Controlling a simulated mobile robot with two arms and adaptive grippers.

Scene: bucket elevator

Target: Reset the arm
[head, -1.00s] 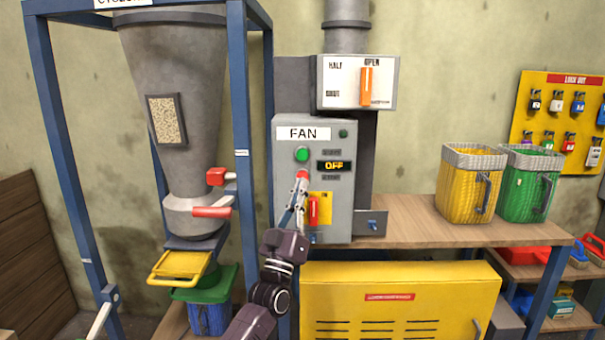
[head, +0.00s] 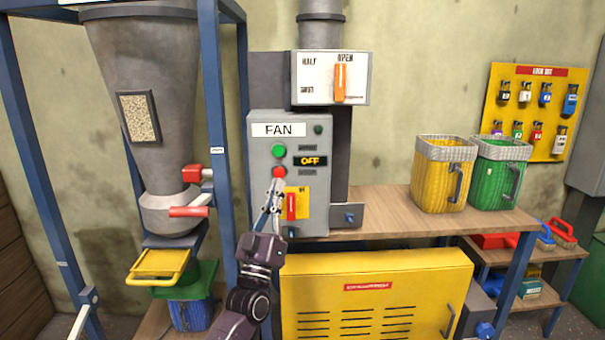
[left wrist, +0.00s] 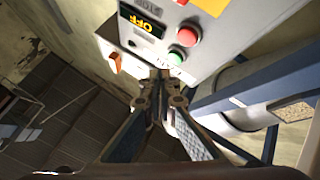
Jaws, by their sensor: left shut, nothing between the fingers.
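My left gripper (head: 275,190) is shut and empty. In the head view it is in front of the grey fan control box (head: 262,200), just below the red button (head: 279,172). The green button (head: 279,151) is above the red one, and the display (head: 310,160) reads OFF. In the left wrist view my left gripper (left wrist: 163,80) points toward the box, with the red button (left wrist: 187,37) and green button (left wrist: 176,57) a little beyond its tips. I cannot tell the exact gap. My right gripper is not in view.
A grey cyclone hopper (head: 160,75) in a blue frame (head: 214,110) stands to the left. A wooden bench (head: 380,214) on the right holds a yellow bucket (head: 432,185) and a green bucket (head: 492,180). A yellow cabinet (head: 375,290) is below.

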